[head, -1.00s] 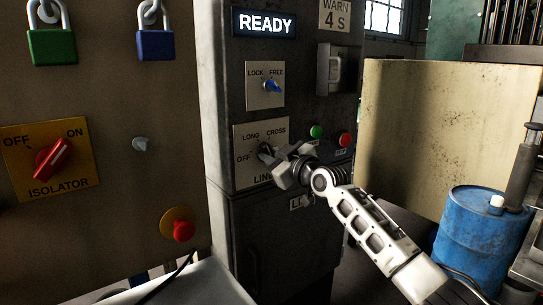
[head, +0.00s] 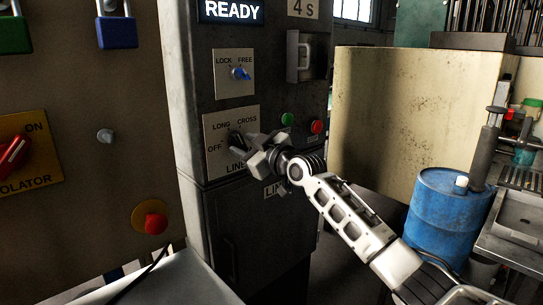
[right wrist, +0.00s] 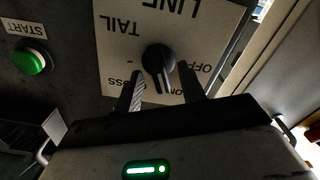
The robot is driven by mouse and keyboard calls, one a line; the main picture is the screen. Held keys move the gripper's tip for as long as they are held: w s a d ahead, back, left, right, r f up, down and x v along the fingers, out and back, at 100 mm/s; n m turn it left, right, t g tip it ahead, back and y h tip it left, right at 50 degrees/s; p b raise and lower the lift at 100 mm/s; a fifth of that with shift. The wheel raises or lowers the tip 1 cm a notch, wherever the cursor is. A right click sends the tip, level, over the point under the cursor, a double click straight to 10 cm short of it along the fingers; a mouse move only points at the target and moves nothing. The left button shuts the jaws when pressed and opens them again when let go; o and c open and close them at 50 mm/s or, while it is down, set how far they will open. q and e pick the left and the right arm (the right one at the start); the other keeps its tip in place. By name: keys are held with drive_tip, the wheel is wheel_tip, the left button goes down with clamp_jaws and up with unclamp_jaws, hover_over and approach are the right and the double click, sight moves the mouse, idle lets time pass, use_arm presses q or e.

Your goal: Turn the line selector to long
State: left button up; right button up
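The line selector (head: 236,139) is a dark knob on a pale plate marked OFF, LONG, CROSS and LINE. In the right wrist view the knob (right wrist: 157,60) appears upside down with TAIL also readable, and its white mark leans down and slightly right, toward the partly hidden LONG label. My right gripper (head: 252,146) is at the plate. In the wrist view its two fingers (right wrist: 160,82) stand one on each side of the knob, with gaps visible, so it looks open around it. My left gripper is out of view.
Above the plate is a LOCK/FREE switch (head: 241,74). A green button (head: 287,119) and a red button (head: 317,127) sit just right of the gripper. A red emergency knob (head: 155,222) and the isolator (head: 14,155) are left. A blue barrel (head: 436,215) stands right.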

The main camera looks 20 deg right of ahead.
drive_tip(key=b+v, duration=0.2)
drive_tip(key=v, duration=1.2)
drive_tip(key=shift+s+d, duration=0.15)
drive_tip(key=shift+s, duration=0.15)
